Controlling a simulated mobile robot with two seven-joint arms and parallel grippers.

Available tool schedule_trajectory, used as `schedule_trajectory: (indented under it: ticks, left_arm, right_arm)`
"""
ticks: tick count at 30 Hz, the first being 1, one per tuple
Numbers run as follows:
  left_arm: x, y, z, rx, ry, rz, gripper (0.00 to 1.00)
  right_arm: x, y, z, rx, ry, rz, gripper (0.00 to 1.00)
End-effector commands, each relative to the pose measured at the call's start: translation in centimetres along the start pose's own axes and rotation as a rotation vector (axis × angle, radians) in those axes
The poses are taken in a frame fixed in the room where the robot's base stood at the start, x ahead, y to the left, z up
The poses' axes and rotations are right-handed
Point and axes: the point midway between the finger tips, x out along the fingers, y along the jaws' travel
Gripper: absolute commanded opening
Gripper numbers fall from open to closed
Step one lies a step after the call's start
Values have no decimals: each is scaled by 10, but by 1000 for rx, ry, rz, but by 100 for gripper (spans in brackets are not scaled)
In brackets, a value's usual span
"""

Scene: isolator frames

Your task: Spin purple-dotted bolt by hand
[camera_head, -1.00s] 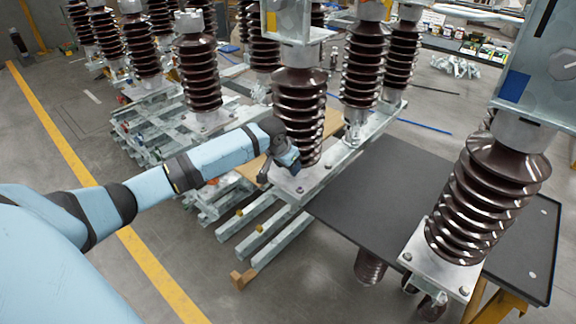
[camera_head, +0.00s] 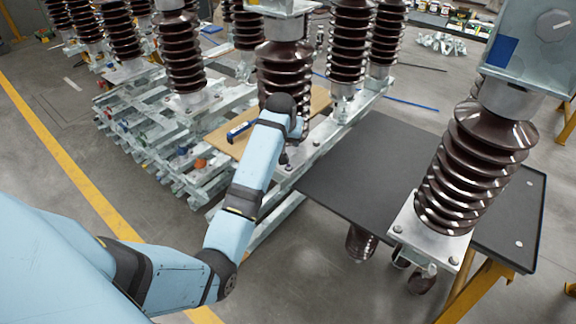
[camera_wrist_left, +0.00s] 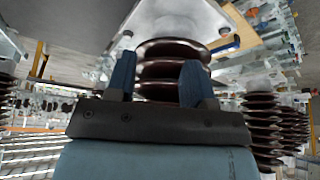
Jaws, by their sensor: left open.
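The dark brown ribbed insulator (camera_head: 284,72) stands upright on a metal base plate (camera_head: 327,132) in the head view. A bolt (camera_head: 316,144) shows on that plate, right of my left gripper; no purple dot can be made out now. My left gripper (camera_head: 287,157) is low at the front of the insulator, by the plate, partly hidden by its own wrist. In the left wrist view, its two blue fingers (camera_wrist_left: 158,76) are spread apart with nothing held between them. Brown ribs show behind them, and a metal plate with bolts (camera_wrist_left: 225,30) above. My right gripper is not in view.
A black tabletop (camera_head: 375,170) lies right of the plate, with another insulator (camera_head: 470,165) at its near edge. A wooden board (camera_head: 225,138) with a blue tool lies left of my gripper. Metal beams (camera_head: 160,150) and more insulators stand behind.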

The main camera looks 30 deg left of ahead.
Motion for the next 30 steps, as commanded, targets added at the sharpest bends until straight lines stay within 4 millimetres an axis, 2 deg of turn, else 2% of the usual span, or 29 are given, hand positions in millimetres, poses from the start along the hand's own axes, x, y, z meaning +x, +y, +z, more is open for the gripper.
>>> schedule_trajectory:
  ticks: [3,10,24,30]
  left_arm:
    - [6,-2,14,-43,-41,-17,48]
    - [24,-5,19,-54,-56,-29,48]
    - [117,-7,24,-54,-54,-27,48]
    - [140,-7,25,-53,-52,-27,48]
  right_arm:
    - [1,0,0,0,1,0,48]
    - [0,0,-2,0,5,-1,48]
    - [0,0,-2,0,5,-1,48]
    - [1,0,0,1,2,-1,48]
